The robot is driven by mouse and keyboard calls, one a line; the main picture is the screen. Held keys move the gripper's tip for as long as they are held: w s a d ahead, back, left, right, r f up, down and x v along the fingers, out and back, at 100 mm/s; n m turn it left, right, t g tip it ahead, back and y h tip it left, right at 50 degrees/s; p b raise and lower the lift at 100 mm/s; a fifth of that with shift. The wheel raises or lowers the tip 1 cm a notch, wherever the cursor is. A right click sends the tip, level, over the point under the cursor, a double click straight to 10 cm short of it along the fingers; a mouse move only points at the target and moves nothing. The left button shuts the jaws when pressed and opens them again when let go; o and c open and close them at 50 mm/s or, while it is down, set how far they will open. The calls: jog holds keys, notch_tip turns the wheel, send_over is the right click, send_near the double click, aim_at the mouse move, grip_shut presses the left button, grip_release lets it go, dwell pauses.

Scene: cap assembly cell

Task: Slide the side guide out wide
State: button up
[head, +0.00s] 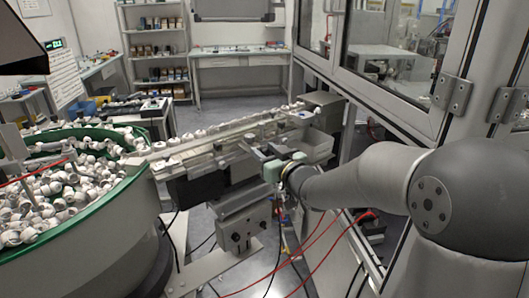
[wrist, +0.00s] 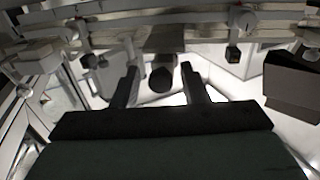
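The side guide looks like the long pale rail (head: 215,145) along the near side of the conveyor track in the head view. In the wrist view a rail (wrist: 100,38) crosses the top. A dark round knob (wrist: 161,79) under a grey block (wrist: 164,40) shows at the middle there; I cannot tell for sure that it belongs to the guide. My gripper (wrist: 160,82) is open, with one dark finger on each side of the knob and a visible gap to each. In the head view my gripper (head: 254,153) is at the track's near side; its fingertips are hard to make out.
A green-rimmed bowl (head: 130,172) full of white caps stands at the left. White caps (head: 200,134) lie along the track. A grey tray (head: 309,148) sits right of my gripper. A glazed enclosure (head: 395,60) stands at the right. Dark clamps (wrist: 232,53) flank the knob.

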jog(key=b+v, duration=0.1)
jog(key=v, duration=1.6)
jog(key=shift+s, duration=0.2)
jog(key=shift+d, duration=0.15)
jog(key=s+d+f+m+g+h+p, duration=0.1)
jog(key=s+d+f+m+g+h, duration=0.25)
jog(key=d+f+m+h, duration=0.45)
jog(key=s+a+f+g+h, duration=0.1)
jog(key=s+f+g, duration=0.2)
jog(key=s, duration=0.6)
jog(key=s+a+f+n+g, duration=0.1)
jog(key=s+f+g, duration=0.2)
jog(key=s+g, duration=0.5)
jog(key=shift+s+n+h+p, duration=0.3)
jog(key=shift+s+h+p, duration=0.15)
jog(key=shift+s, duration=0.25)
